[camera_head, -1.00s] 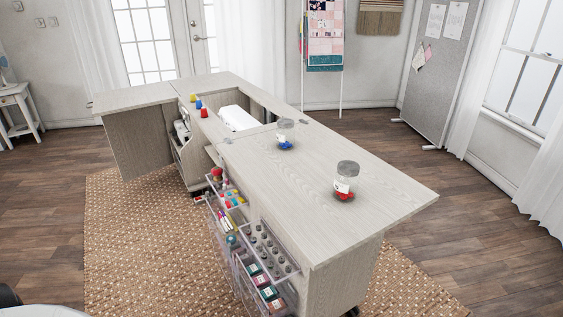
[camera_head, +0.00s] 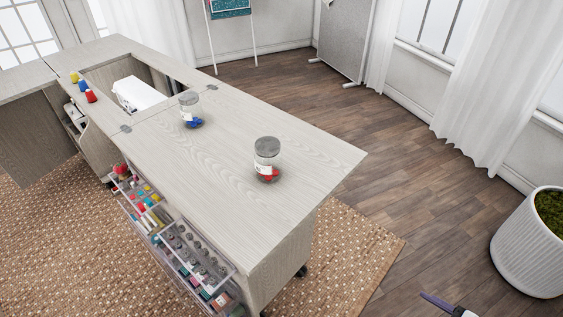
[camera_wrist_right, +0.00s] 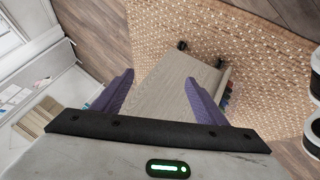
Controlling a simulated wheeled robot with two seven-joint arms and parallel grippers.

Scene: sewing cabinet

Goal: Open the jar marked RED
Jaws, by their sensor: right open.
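A clear jar with a grey lid and red contents (camera_head: 267,160) stands upright near the right end of the cabinet top (camera_head: 225,195). Its white label is too small to read. A second lidded jar with blue contents (camera_head: 190,110) stands farther back on the same top. Both lids are on. In the right wrist view my right gripper (camera_wrist_right: 158,85) shows two purple fingers spread apart with nothing between them; the cabinet's side lies beyond them. In the head view only a purple tip (camera_head: 437,302) shows at the bottom right, well away from the jars. My left gripper is not in view.
Thread spools (camera_head: 85,88) and a white sewing machine (camera_head: 137,93) sit at the cabinet's far end. Clear drawers of supplies (camera_head: 180,245) project from its front side. A ribbed white planter (camera_head: 530,245) stands at the right. Wooden floor (camera_head: 400,180) is clear between cabinet and wall.

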